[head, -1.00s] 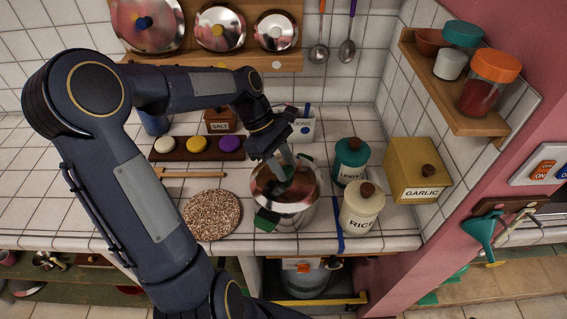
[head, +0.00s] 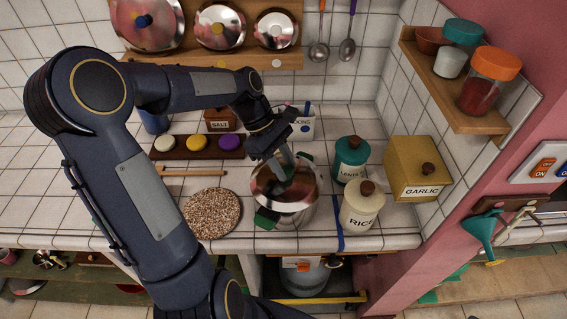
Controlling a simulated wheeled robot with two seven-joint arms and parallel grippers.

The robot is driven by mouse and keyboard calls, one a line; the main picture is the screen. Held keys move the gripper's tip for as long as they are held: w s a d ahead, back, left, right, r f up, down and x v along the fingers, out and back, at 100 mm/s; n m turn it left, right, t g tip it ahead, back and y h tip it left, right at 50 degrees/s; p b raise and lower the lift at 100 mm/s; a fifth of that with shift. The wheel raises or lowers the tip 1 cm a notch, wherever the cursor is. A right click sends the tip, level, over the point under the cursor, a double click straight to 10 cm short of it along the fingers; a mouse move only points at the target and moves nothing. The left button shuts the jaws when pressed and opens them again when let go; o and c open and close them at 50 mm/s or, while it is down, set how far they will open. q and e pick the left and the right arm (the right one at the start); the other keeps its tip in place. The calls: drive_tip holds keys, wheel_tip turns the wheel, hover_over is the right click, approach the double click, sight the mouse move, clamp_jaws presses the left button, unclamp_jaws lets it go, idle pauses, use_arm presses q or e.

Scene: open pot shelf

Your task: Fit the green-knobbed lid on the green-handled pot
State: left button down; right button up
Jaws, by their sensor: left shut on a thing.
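The pot (head: 296,219) is shiny steel with green handles and stands on the tiled counter right of the cork mat. One green handle (head: 266,218) shows at its front left, another at its back right. The steel lid (head: 271,197) lies over the pot's mouth; I cannot tell whether it is fully seated. My left gripper (head: 285,172) points down from above and is shut on the lid's green knob (head: 284,180), which the fingers partly hide. My right gripper is not in view.
A RICE jar (head: 361,212) and a teal LENTILS jar (head: 350,158) stand close right of the pot. A round cork mat (head: 211,213) lies to its left. Behind are a tray of coloured knobs (head: 172,155) and a utensil holder (head: 303,128).

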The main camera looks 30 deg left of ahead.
use_arm(q)
drive_tip(key=c, duration=1)
unclamp_jaws()
drive_tip(key=shift+f, duration=0.1)
drive_tip(key=v, duration=0.7)
drive_tip(key=shift+a+r, duration=0.2)
drive_tip(key=shift+r, duration=0.15)
drive_tip(key=s+d+f+m+t+y, duration=0.1)
drive_tip(key=s+d+m+t, duration=0.2)
drive_tip(key=s+m, duration=0.5)
drive_tip(key=s+d+f+m+t+y, duration=0.1)
drive_tip(key=s+d+m+t, duration=0.1)
drive_tip(key=s+d+m, duration=0.4)
drive_tip(key=s+m, duration=0.1)
drive_tip(key=s, duration=0.2)
drive_tip(key=shift+m+t, duration=0.4)
